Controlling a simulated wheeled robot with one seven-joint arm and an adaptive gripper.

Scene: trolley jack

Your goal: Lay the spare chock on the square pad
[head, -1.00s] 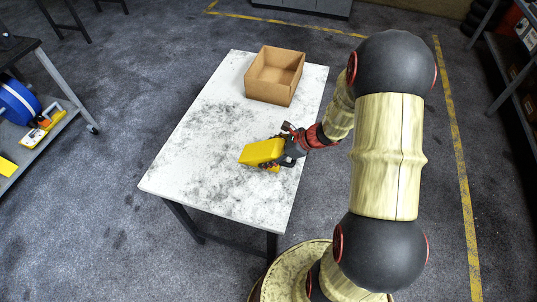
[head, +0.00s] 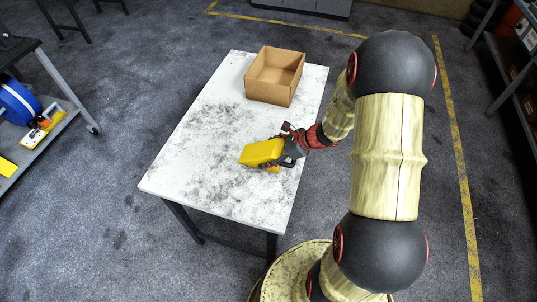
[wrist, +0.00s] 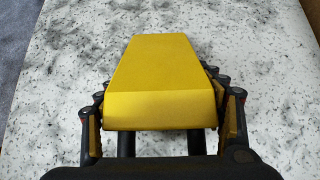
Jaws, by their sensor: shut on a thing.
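The yellow wedge-shaped chock (head: 260,152) is at the middle right of the white speckled table (head: 205,120) in the head view. My gripper (head: 284,152) is shut on it from the right side. In the wrist view the chock (wrist: 163,80) fills the middle, its narrower end pointing away, with my gripper's fingers (wrist: 163,125) on both sides of it. I cannot tell whether the chock touches the table or is just above it. I see no square pad in either view.
An open cardboard box (head: 274,76) stands at the far end of the table. The table's front left is clear. A grey cart (head: 50,110) with a blue reel (head: 17,103) and yellow items stands at the left. Shelving (head: 510,60) stands at the right.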

